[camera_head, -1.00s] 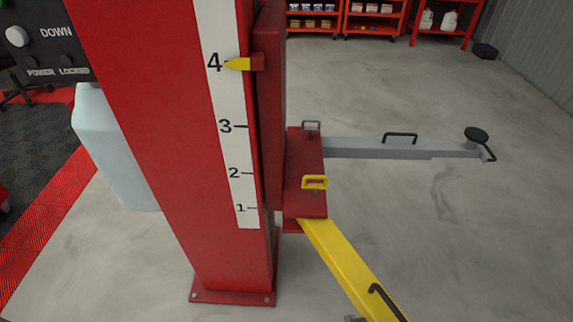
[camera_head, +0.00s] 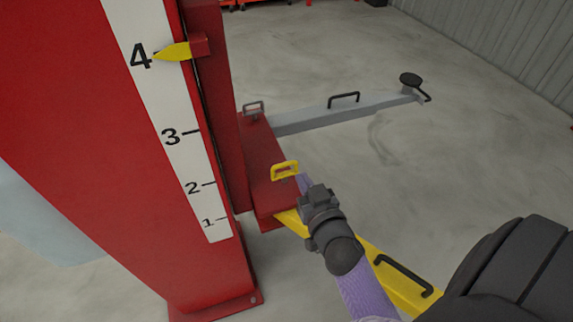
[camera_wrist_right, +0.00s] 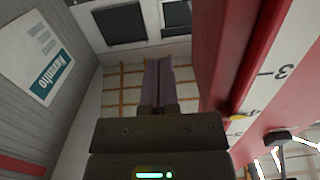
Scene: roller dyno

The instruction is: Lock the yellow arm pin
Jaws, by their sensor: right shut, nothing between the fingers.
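The yellow arm pin (camera_head: 285,169) has a yellow loop handle standing up on the red carriage block (camera_head: 268,150), above the root of the yellow arm (camera_head: 408,290). My right gripper (camera_head: 302,180) is just right of the pin's handle, its purple fingers shut and empty. I cannot tell whether they touch the handle. In the right wrist view the shut fingers (camera_wrist_right: 158,82) show with nothing between them, and the yellow pin does not show there. My left gripper is not in view.
The red post (camera_head: 90,130) with its number scale stands at left, with a yellow pointer (camera_head: 175,51) near 4. A grey pin (camera_head: 253,108) sits at the root of the grey arm (camera_head: 330,113). A black handle (camera_head: 403,277) is on the yellow arm.

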